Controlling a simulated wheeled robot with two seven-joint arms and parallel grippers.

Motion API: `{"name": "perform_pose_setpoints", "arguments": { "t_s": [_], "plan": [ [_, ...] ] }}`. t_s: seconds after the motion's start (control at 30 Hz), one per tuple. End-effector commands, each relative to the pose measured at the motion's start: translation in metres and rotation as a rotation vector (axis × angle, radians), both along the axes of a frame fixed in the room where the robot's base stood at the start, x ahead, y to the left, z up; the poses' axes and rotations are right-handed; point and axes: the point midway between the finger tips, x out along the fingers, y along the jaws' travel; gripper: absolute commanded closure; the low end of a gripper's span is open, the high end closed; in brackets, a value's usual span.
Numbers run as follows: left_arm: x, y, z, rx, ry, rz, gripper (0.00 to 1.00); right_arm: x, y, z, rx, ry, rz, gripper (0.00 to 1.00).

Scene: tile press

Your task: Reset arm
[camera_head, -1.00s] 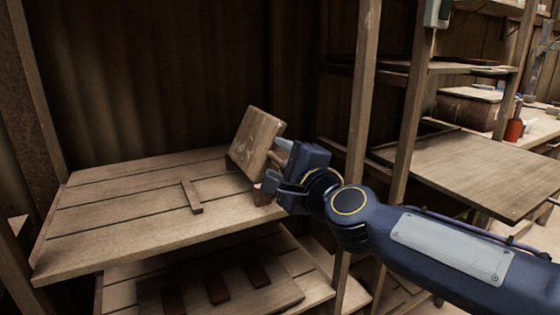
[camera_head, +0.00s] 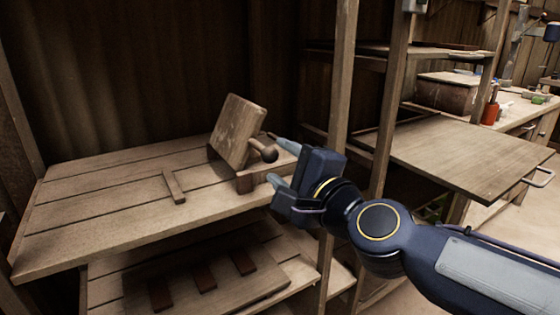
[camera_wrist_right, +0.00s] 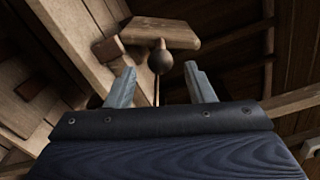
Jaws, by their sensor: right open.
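The wooden press arm is a tilted block (camera_head: 237,131) with a round knob (camera_head: 264,151) on its front side, above the slatted shelf. In the right wrist view the block (camera_wrist_right: 160,33) and knob (camera_wrist_right: 160,61) show beyond my fingers. My right gripper (camera_head: 280,163) is open, just right of the knob, with its fingers pointing at it. In the right wrist view the knob sits ahead, between the two spread fingertips (camera_wrist_right: 163,80), apart from them. My left gripper is not in view.
The slatted shelf (camera_head: 85,230) carries a small wooden bar (camera_head: 174,186). A lower shelf holds a board (camera_head: 135,297) with several dark red tiles (camera_head: 204,278). Wooden posts (camera_head: 338,150) stand close to my right arm. A bench with a red bottle (camera_head: 490,113) is at the back right.

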Motion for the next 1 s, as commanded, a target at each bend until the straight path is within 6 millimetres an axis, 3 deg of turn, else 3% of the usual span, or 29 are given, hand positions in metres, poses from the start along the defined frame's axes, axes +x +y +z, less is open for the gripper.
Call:
{"name": "perform_pose_setpoints", "arguments": {
  "t_s": [0.17,0.27,0.37,0.5,0.6,0.8,1.0],
  "plan": [
    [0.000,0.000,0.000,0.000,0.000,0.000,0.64,-0.001,-0.005,-0.002,-0.024,-0.008,0.002,0.52],
    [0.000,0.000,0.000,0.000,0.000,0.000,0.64,-0.009,-0.027,-0.016,-0.145,-0.039,0.017,0.52],
    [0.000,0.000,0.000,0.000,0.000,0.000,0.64,-0.030,-0.067,-0.050,-0.381,-0.078,0.055,0.52],
    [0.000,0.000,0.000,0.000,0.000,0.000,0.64,-0.078,-0.128,-0.121,-0.763,-0.075,0.154,0.52],
    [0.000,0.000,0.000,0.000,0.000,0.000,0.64,-0.112,-0.158,-0.165,-0.959,-0.040,0.238,0.52],
    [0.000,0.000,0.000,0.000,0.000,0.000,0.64,-0.171,-0.197,-0.229,-1.196,0.043,0.389,0.52],
    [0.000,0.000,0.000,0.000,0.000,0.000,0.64,-0.225,-0.222,-0.276,-1.342,0.130,0.536,0.52]
  ]
}}
